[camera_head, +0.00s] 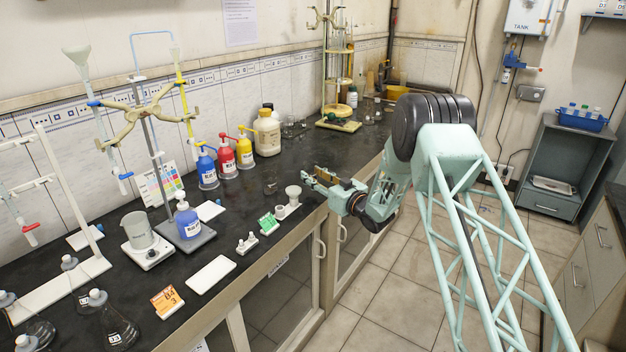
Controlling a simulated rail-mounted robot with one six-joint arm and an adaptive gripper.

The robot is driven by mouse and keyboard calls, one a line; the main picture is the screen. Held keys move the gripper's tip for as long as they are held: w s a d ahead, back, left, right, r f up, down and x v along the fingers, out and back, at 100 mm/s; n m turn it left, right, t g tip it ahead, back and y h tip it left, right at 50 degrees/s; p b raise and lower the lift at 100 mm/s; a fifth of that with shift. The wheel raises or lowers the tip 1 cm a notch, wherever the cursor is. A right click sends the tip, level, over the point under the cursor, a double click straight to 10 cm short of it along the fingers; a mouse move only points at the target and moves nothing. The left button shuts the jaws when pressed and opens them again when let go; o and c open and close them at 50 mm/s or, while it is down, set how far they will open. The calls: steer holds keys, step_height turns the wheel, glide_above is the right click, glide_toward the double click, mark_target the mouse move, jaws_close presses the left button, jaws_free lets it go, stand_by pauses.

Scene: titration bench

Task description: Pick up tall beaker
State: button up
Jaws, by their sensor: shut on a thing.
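My gripper (312,181) is at the front edge of the black bench (330,153), right of the white funnel piece. It reaches in from the right, low over the bench top. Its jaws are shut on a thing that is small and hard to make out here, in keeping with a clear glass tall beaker. Its outline, and whether it touches the bench, cannot be told. A wide grey beaker (138,232) stands apart on a white stirrer plate (147,253) at the left.
Blue, red and yellow pump bottles (225,160) stand near the wall. A white funnel piece (292,194), a green label stand (268,224) and an orange label stand (166,301) line the front edge. Titration stands (150,140) rise at the left. Small glassware (293,129) stands behind my gripper.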

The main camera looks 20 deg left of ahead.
mark_target(314, 162)
steer(key=shift+r+p, duration=0.5)
steer(key=shift+r, duration=2.2)
steer(key=shift+r, duration=0.15)
steer(key=shift+d, duration=0.1)
steer(key=w+d+r+m+t+h, duration=0.1)
steer(key=d+r+m+t+h, duration=0.15)
steer(key=d, duration=1.25)
steer(key=w+d+r+m+t+h, duration=0.2)
steer(key=d+m+t+h, duration=0.15)
steer(key=d, duration=1.25)
steer(key=s+d+r+m+t+h, duration=0.1)
steer(key=s+d+m+h, duration=0.2)
steer(key=d, duration=1.1)
steer(key=s+d+r+m+t+h, duration=0.1)
steer(key=s+d+h, duration=0.5)
steer(key=d, duration=0.9)
steer(key=shift+s+d+r+m+t, duration=0.2)
steer(key=shift+s+d+m+t, duration=0.15)
steer(key=shift+m, duration=0.55)
steer(key=shift+a, duration=0.15)
